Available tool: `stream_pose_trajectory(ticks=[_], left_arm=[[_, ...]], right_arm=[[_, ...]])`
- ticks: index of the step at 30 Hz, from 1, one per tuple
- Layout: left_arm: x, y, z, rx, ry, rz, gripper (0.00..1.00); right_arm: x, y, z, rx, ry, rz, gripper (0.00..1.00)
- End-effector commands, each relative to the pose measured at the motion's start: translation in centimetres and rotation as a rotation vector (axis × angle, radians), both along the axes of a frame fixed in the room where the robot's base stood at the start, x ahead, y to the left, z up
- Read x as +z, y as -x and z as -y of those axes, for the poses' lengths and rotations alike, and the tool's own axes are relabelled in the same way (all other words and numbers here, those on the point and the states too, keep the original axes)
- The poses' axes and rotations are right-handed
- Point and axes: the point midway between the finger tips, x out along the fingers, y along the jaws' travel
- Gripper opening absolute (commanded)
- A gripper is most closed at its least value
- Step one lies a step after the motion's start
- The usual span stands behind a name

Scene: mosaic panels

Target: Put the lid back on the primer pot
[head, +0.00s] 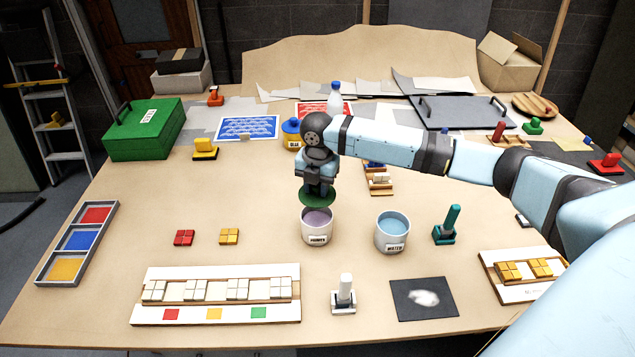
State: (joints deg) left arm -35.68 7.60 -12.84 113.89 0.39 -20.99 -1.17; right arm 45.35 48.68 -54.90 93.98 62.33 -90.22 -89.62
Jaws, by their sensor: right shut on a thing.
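My right gripper (318,187) points down just behind and above the pot and is shut on the green round lid (310,200). The lid looks roughly level and appears just over the pot's far rim; I cannot tell the exact gap. The gripper covers part of the lid's top. My left gripper is not in view.
A white water pot (392,232) stands close on the right, with a teal-handled tool (448,225) beyond it. A white-handled stamp (344,295) stands in front. Red tiles (184,238) and yellow tiles (229,236) lie left. A blue-lidded glue pot (291,135) stands behind.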

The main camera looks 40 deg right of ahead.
Motion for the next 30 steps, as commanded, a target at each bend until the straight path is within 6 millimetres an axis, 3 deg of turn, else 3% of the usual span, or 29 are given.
stream_pose_trajectory(ticks=[8,20,30], left_arm=[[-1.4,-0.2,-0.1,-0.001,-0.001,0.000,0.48],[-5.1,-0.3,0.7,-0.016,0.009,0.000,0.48],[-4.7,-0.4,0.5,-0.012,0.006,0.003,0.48]], right_arm=[[-1.3,0.0,0.0,0.003,0.000,0.000,0.08],[-4.6,0.0,0.0,0.003,0.000,0.001,0.08],[-6.3,0.0,0.0,0.002,0.000,0.000,0.08]])
